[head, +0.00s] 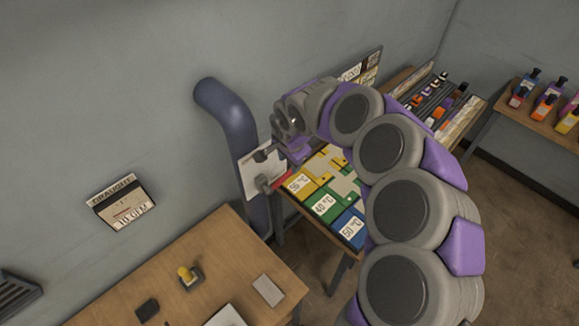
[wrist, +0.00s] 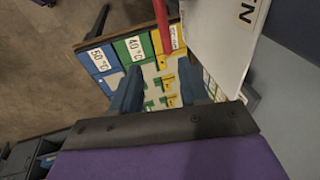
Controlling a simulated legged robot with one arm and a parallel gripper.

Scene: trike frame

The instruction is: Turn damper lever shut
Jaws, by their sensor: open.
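The red damper lever (head: 283,181) shows as a small red strip beside the white plate (head: 256,178) on the blue duct pipe (head: 232,122). In the wrist view the red lever (wrist: 162,28) comes in from the top edge, and its lower end is near the gap between my fingertips. The white plate (wrist: 218,35) is right of it, with part of its lettering showing. My gripper (wrist: 159,68) is open, with its two dark blue fingers apart. I cannot tell whether either finger touches the lever. In the head view my arm hides part of the gripper.
A table with coloured temperature cards (head: 324,205) stands just behind and below the gripper. A sign (head: 122,200) hangs on the wall. Bottles (head: 545,100) stand on a far-right shelf.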

